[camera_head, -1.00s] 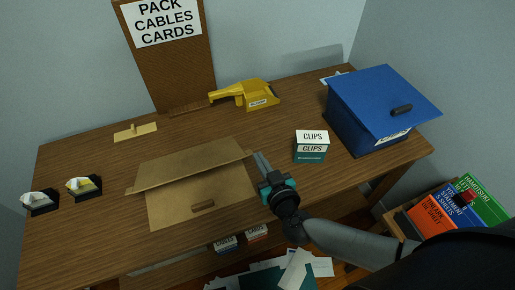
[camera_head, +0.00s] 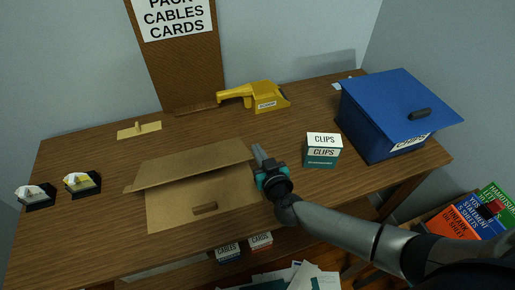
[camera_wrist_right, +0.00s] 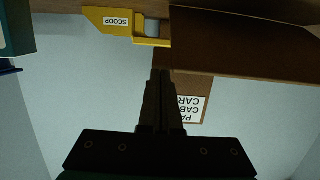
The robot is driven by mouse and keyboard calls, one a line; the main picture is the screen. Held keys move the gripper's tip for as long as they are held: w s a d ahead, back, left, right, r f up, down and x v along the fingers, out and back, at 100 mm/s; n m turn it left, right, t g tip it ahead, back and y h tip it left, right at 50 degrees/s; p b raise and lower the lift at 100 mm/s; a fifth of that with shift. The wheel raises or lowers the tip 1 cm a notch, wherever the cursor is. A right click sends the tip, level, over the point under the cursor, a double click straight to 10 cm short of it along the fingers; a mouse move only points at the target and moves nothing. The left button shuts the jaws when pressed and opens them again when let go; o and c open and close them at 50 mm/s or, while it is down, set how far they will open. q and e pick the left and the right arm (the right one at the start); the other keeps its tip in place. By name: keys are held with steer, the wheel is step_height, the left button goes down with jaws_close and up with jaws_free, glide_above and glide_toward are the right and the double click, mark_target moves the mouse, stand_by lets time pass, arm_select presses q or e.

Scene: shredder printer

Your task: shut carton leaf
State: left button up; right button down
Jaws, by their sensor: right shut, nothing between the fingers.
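The brown carton (camera_head: 168,212) stands on the wooden table, its front wall with a hand slot facing me. Its leaf (camera_head: 195,165) is raised at a slant, not lying flat; the leaf's right end is near my right gripper. My right gripper (camera_head: 257,152) is shut and empty, just beside the carton's right end; I cannot tell whether it touches. In the right wrist view the closed fingers (camera_wrist_right: 161,75) point up the picture, with a brown panel (camera_wrist_right: 245,45), likely the carton leaf, to their right. My left gripper is not in view.
A clips box (camera_head: 321,158) and a blue lidded bin (camera_head: 375,125) stand to the right. Two small card holders (camera_head: 83,184) are at the left.

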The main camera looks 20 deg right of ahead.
steer(key=shift+s, duration=0.1)
stand_by(0.3)
steer(key=shift+t, duration=0.7)
steer(key=shift+s+f+b, duration=0.4)
steer(key=shift+f+b, duration=0.2)
steer(key=shift+f, duration=0.15)
steer(key=shift+s+f+b, duration=0.45)
steer(key=shift+f+b, duration=0.1)
steer(key=shift+f, duration=0.25)
steer(key=shift+s+f+b, duration=0.4)
steer(key=shift+f+b, duration=0.2)
steer(key=shift+f, duration=0.15)
